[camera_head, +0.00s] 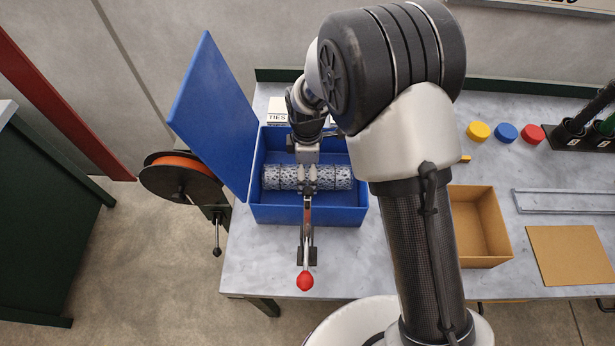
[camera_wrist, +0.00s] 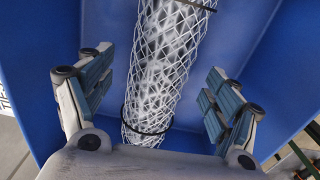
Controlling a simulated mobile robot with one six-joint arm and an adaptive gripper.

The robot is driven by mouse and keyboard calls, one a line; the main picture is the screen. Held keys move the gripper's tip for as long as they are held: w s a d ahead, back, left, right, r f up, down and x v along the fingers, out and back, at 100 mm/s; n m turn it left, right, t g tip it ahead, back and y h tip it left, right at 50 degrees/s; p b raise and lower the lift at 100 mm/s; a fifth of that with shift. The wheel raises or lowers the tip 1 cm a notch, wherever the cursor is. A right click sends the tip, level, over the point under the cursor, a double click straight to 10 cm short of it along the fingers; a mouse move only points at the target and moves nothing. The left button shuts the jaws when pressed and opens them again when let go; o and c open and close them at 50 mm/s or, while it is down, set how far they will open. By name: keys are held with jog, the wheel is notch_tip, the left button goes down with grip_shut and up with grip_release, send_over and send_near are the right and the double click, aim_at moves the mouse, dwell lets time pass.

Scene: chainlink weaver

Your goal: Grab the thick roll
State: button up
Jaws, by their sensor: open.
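The thick roll (camera_head: 343,178) is a grey chain-link mesh cylinder with dark bands. It lies left to right inside a blue box (camera_head: 345,213) whose lid (camera_head: 212,115) stands open on the left. My gripper (camera_head: 308,170) is over the middle of the roll and hides part of it. In the wrist view the roll (camera_wrist: 165,75) runs up the picture between the two spread fingers of my gripper (camera_wrist: 158,78). The jaws are open, with a visible gap on each side of the roll; how low the tips reach is unclear.
A lever with a red knob (camera_head: 305,281) stands at the box's front. A reel with an orange rim (camera_head: 181,181) hangs at the table's left end. A cardboard box (camera_head: 503,240) is to the right. Yellow, blue and red discs lie at the back right.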

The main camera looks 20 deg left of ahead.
notch_tip(320, 180, down, 3)
jog(key=shift+r, duration=0.1)
jog(key=shift+w+r, duration=0.1)
jog(key=c, duration=1.5)
jog(key=shift+o, duration=0.2)
